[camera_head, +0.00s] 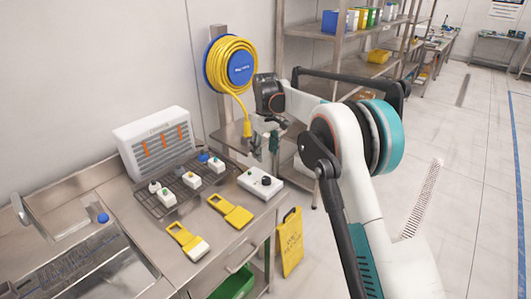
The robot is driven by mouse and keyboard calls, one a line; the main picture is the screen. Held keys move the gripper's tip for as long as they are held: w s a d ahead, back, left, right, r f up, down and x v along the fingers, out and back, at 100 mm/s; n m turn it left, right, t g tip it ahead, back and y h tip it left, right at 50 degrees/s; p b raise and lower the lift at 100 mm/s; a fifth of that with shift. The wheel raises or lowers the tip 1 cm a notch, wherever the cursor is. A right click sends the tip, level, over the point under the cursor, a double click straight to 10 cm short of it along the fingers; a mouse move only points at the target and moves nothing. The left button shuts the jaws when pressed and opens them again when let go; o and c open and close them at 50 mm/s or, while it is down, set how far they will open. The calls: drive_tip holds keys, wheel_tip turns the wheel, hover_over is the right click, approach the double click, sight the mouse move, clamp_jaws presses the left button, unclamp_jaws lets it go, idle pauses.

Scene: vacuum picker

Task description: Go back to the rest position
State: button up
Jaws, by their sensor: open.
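My gripper (264,148) hangs at the end of my arm, over the right back part of the steel counter (245,215). It is open, small in the view, and I see nothing held in it. A white control box (260,182) with a black knob lies on the counter just below it in the picture. My arm reaches in from the lower right and covers part of the shelving behind. How high the gripper is above the counter is hard to tell.
A yellow hose coil (231,66) on a blue reel is close behind my gripper. A yellow floor sign (291,243) stands beside the counter. Right floor is open.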

drive_tip(key=s+d+r+m+t+b, duration=0.1)
drive_tip(key=s+d+r+m+t, duration=0.1)
drive_tip(key=s+d+r, duration=0.6)
drive_tip(key=s+d+r+m+t+b, duration=0.1)
drive_tip(key=s+d+r+m, duration=0.1)
drive_tip(key=s+d+r, duration=0.75)
drive_tip(key=s+d+f+m+t, duration=0.1)
drive_tip(key=s+d+f, duration=0.1)
drive_tip(key=s, duration=0.7)
drive_tip(key=s+d+f+m+t+b, duration=0.1)
drive_tip(key=s+d+f, duration=0.1)
drive_tip(key=s+f, duration=0.3)
drive_tip(key=s+d+f+m+t+b, duration=0.1)
drive_tip(key=s+f, duration=0.3)
drive_tip(key=s, duration=0.9)
drive_tip(key=shift+d+f+m+t, duration=0.15)
drive_tip(key=shift+d+m+t, duration=0.15)
drive_tip(key=shift+d+t, duration=0.25)
